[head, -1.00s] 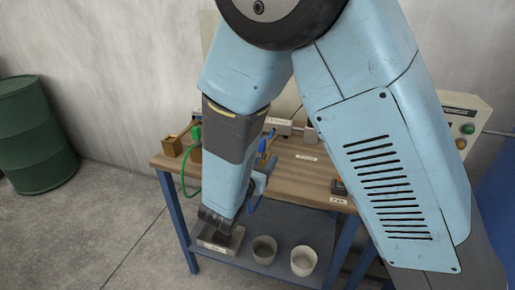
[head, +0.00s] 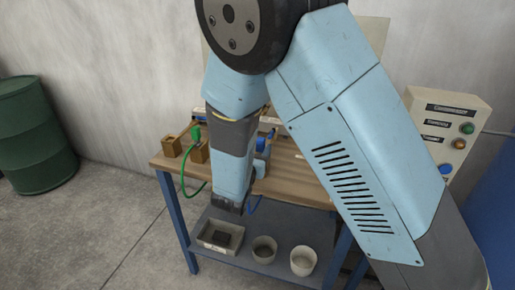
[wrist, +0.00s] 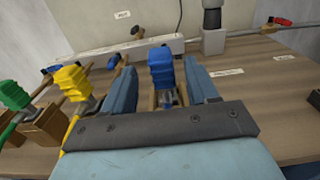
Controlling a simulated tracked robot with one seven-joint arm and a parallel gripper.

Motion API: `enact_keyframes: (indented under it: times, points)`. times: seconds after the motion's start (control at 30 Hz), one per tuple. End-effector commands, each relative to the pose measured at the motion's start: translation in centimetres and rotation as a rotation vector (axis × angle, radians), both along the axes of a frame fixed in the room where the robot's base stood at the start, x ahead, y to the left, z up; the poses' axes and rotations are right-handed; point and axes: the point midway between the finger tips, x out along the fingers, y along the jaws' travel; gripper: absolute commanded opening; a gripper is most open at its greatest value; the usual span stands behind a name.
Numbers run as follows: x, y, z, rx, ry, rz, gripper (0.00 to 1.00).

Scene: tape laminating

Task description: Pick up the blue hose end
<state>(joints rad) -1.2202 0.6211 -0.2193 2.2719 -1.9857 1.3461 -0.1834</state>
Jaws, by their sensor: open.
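The blue hose end (wrist: 161,66) stands upright on the table, between the two fingers of my gripper (wrist: 163,88) in the wrist view. The gripper is open, with a gap on each side of the hose end. A wooden holder shows around its lower part, partly hidden by my gripper. In the head view the blue hose end (head: 261,143) shows just right of my forearm, and the fingertips are hidden there.
Yellow (wrist: 72,82) and green (wrist: 14,92) hose ends stand to the left. A white strip (wrist: 150,50) with pipes lies behind. A grey fitting (wrist: 213,35) stands at back right. The table (wrist: 265,85) is mostly clear at right. Bins (head: 264,248) sit on the lower shelf.

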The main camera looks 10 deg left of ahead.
Motion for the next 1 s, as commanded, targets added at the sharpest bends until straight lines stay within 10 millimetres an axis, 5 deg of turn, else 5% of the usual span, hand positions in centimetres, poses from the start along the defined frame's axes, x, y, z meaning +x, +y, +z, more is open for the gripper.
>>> enact_keyframes:
  times: [0.4, 0.63, 1.0]
  points:
    - [4.7, -0.6, -0.3, 0.000, 0.000, -0.002, 0.58]
    - [4.8, -0.6, -0.3, 0.000, 0.000, 0.000, 0.58]
    - [4.8, -0.6, -0.3, 0.000, 0.000, 0.000, 0.24]
